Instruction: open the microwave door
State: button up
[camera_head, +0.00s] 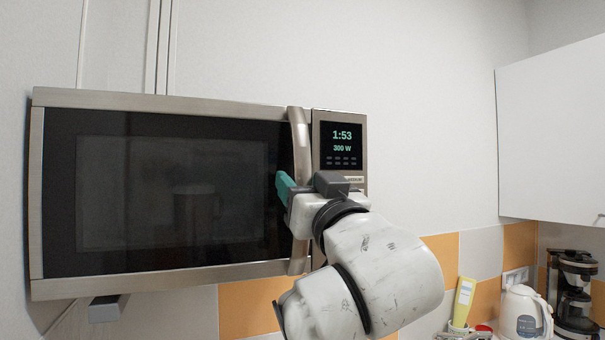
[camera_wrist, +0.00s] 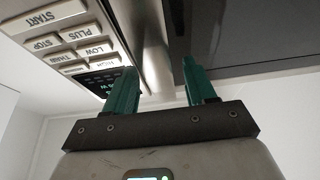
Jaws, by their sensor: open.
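The microwave (camera_head: 170,102) hangs on the wall with a steel frame and a dark glass door (camera_head: 170,190). The door looks shut. Its curved vertical steel handle (camera_head: 299,135) runs along the door's right side, beside the display panel. My gripper (camera_head: 285,186) is at the handle's middle, with a teal finger showing to the handle's left. In the wrist view my gripper (camera_wrist: 162,85) has its two teal fingers apart, with the handle (camera_wrist: 152,50) between them. Whether a finger touches the handle I cannot tell. My wrist hides the handle's lower middle part.
The control panel (camera_head: 341,150) reads 1:53 and 300 W; its buttons (camera_wrist: 75,36) show close by in the wrist view. A white wall cabinet (camera_head: 555,135) is at the right. A kettle (camera_head: 522,312) and a coffee maker (camera_head: 575,290) stand below it. Plain wall lies above.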

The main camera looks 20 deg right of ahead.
jog(key=shift+w+r, duration=0.15)
jog(key=shift+w, duration=0.25)
grip_shut()
dwell(0.4)
